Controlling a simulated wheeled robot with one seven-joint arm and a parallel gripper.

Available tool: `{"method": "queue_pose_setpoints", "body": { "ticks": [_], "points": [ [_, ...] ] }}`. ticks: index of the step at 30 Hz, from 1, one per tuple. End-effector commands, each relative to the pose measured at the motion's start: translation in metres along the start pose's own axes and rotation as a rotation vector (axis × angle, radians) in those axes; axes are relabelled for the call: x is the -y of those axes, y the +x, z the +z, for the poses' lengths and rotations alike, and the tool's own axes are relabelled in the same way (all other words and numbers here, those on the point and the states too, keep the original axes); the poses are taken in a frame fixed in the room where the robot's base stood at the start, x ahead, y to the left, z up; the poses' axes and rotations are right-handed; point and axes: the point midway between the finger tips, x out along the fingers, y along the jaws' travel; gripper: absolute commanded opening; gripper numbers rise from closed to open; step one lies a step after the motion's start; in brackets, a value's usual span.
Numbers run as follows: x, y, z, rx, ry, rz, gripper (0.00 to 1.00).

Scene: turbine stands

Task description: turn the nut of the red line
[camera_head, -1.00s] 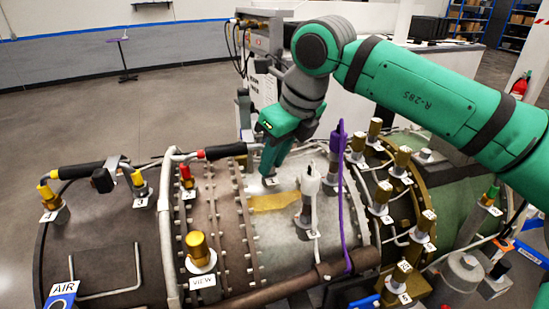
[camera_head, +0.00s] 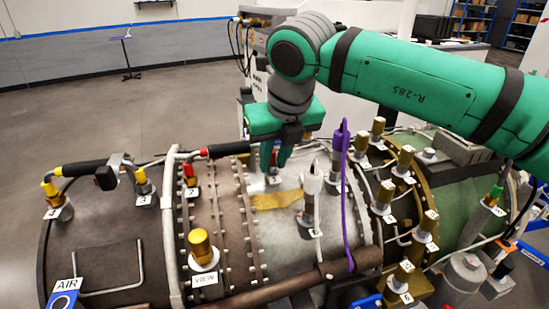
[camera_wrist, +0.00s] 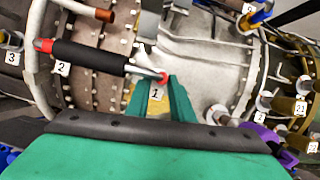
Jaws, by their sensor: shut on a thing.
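The red line (camera_head: 232,150) is a black sleeve with red ends, running between tag 2 and tag 1 on the engine casing. It also shows in the wrist view (camera_wrist: 90,58). Its nut at tag 1 is red (camera_wrist: 163,77) and sits between my fingertips. My gripper (camera_wrist: 162,84) is shut on this nut, one green finger on each side. In the head view my gripper (camera_head: 273,168) points down at tag 1, and the fingers mostly hide the nut. The line's other end has a red nut (camera_head: 189,170) at tag 2.
A yellow-ended line (camera_head: 85,168) lies to the left. A white-capped fitting (camera_head: 312,184) and a purple line (camera_head: 348,200) stand close right of my gripper. Several brass-coloured fittings (camera_head: 388,192) stand further right. A gold VIEW plug (camera_head: 199,243) is in front.

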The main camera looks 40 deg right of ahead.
Motion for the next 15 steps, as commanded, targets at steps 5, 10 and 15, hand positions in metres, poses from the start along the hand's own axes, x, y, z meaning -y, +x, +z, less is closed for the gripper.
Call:
{"method": "queue_pose_setpoints", "body": {
  "ticks": [5, 10, 15],
  "points": [
    [-0.0002, -0.0007, 0.0012, 0.003, 0.000, 0.000, 0.00],
    [-0.0001, -0.0006, 0.0009, 0.003, -0.001, 0.000, 0.40],
    [0.0000, -0.0003, 0.0005, 0.001, -0.001, 0.000, 0.40]
  ]
}}
